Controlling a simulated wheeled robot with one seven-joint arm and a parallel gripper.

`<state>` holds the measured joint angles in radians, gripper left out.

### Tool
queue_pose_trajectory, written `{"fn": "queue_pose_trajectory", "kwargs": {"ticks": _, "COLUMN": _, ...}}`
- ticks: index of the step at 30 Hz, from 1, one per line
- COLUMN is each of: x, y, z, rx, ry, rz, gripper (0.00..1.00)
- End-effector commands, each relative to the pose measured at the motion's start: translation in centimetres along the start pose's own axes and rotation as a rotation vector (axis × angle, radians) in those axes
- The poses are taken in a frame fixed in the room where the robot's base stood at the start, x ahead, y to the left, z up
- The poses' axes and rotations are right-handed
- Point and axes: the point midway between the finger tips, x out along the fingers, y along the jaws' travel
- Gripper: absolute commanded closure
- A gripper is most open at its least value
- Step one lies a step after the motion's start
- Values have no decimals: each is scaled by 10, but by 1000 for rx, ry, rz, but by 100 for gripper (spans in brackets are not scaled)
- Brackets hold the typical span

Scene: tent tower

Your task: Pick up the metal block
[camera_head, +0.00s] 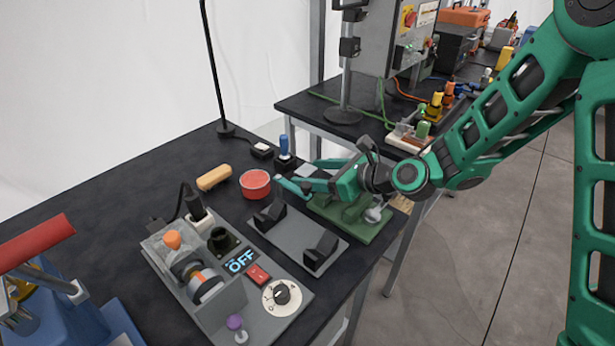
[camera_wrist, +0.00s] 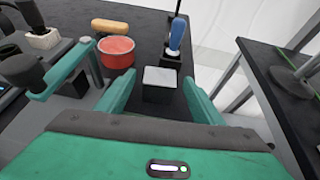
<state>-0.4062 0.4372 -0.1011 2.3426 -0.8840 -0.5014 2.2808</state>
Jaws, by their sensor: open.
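The metal block (camera_wrist: 160,78) is a small dark block with a pale grey top. In the wrist view it stands on the black table just ahead of my gripper (camera_wrist: 156,85), between the lines of its two green fingers. A gap shows on each side, and I see no contact. In the head view the pale top of the block (camera_head: 307,170) shows by the fingertips of my gripper (camera_head: 313,177). My gripper is open and empty, reaching in low from the right. The block's lower part is hidden in the head view.
A red round container (camera_head: 255,184) and a yellow-orange rounded piece (camera_head: 214,177) lie left of the block. A blue-handled stick (camera_head: 284,146) stands just behind it. A green plate (camera_head: 375,226) lies beneath my gripper. A grey control panel (camera_head: 221,316) is in front. The back left table is clear.

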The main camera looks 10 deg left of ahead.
Motion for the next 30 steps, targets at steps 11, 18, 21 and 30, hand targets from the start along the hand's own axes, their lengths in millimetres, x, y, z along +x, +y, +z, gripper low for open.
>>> {"fn": "queue_pose_trajectory", "kwargs": {"ticks": 11, "x": 8, "y": 0, "z": 0, "rx": 0, "ry": 0, "rz": -1, "gripper": 46}}
{"fn": "queue_pose_trajectory", "kwargs": {"ticks": 18, "x": 8, "y": -1, "z": 0, "rx": 0, "ry": -1, "rz": -2, "gripper": 90}}
{"fn": "queue_pose_trajectory", "kwargs": {"ticks": 21, "x": 7, "y": -1, "z": 0, "rx": 0, "ry": -1, "rz": -2, "gripper": 90}}
{"fn": "queue_pose_trajectory", "kwargs": {"ticks": 30, "x": 5, "y": -1, "z": 6, "rx": -1, "ry": -2, "rz": -2, "gripper": 90}}
